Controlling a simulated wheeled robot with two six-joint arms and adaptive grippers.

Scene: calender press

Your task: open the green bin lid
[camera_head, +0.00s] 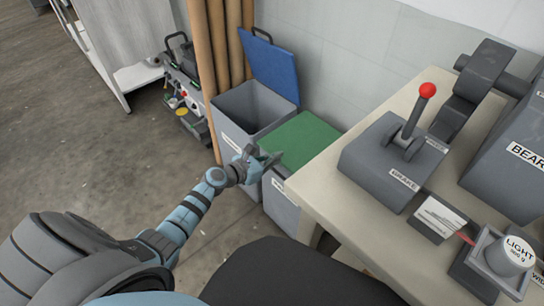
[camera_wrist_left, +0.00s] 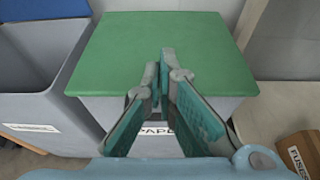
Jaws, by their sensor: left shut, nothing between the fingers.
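The green bin lid (camera_head: 304,139) lies flat and closed on a grey bin beside the table. In the left wrist view the green lid (camera_wrist_left: 150,45) fills the upper middle, and a partly hidden label shows on the bin front (camera_wrist_left: 215,105) below it. My left gripper (camera_head: 268,158) is at the lid's near edge in the head view. In the wrist view my left gripper (camera_wrist_left: 160,75) is shut with nothing between its fingers, overlapping the lid's front part. I cannot tell if it touches the lid. My right gripper is not in view.
A grey bin (camera_head: 232,135) with its blue lid (camera_head: 269,65) raised stands left of the green-lidded bin. The table (camera_head: 330,192) on the right carries a grey lever box (camera_head: 385,165) with a red knob. Brown tubes (camera_head: 217,50) stand behind. Open floor lies left.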

